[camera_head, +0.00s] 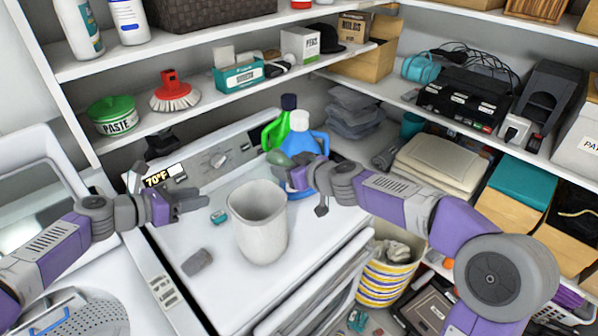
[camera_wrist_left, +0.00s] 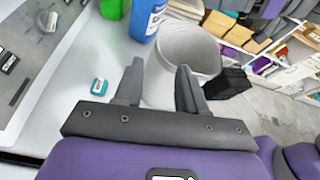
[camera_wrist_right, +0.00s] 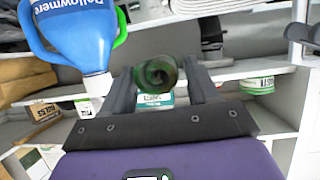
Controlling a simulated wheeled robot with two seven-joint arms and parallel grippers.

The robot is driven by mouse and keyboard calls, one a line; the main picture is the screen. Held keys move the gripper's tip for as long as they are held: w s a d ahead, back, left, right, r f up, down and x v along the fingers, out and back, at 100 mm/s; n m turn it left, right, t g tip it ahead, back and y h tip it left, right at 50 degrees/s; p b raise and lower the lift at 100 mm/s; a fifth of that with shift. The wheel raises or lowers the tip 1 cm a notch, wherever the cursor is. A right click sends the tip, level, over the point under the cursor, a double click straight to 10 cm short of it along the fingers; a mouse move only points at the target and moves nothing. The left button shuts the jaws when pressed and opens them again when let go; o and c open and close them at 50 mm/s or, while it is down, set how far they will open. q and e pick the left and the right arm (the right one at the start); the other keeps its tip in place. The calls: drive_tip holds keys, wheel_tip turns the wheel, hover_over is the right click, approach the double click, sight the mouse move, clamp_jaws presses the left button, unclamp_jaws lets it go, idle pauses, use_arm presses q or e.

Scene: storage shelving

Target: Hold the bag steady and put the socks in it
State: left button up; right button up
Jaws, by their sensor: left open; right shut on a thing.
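The bag (camera_head: 259,228) is a pale, open-topped pouch standing upright on the white washing machine. It also shows in the left wrist view (camera_wrist_left: 190,48). My left gripper (camera_head: 203,200) is open and empty, left of the bag and apart from it. My right gripper (camera_head: 290,170) is shut on a green rolled sock (camera_head: 279,159), above and behind the bag's rim. The green roll shows between the fingers in the right wrist view (camera_wrist_right: 157,75). A dark grey rolled sock (camera_head: 197,262) lies on the machine, front left of the bag. A small teal item (camera_head: 218,217) lies behind it.
Blue (camera_head: 308,143) and green (camera_head: 276,130) bottles stand behind the bag, near my right gripper. The machine's raised control panel (camera_head: 205,160) runs along the back. Shelves with boxes and containers line the back and right. A striped basket (camera_head: 390,275) stands right of the machine.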

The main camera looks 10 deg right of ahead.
use_arm(q)
approach(249, 186)
drive_tip(key=x, duration=0.5)
use_arm(e)
drive_tip(key=s+a+r+n+g+y, duration=0.2)
drive_tip(key=s+a+r+n+y, duration=0.1)
drive_tip(key=a, duration=0.3)
drive_tip(key=shift+s+a+r+n+g, duration=0.4)
drive_tip(key=shift+s+r, duration=0.45)
drive_tip(key=shift+r, duration=0.05)
use_arm(q)
drive_tip(key=shift+c, duration=0.4)
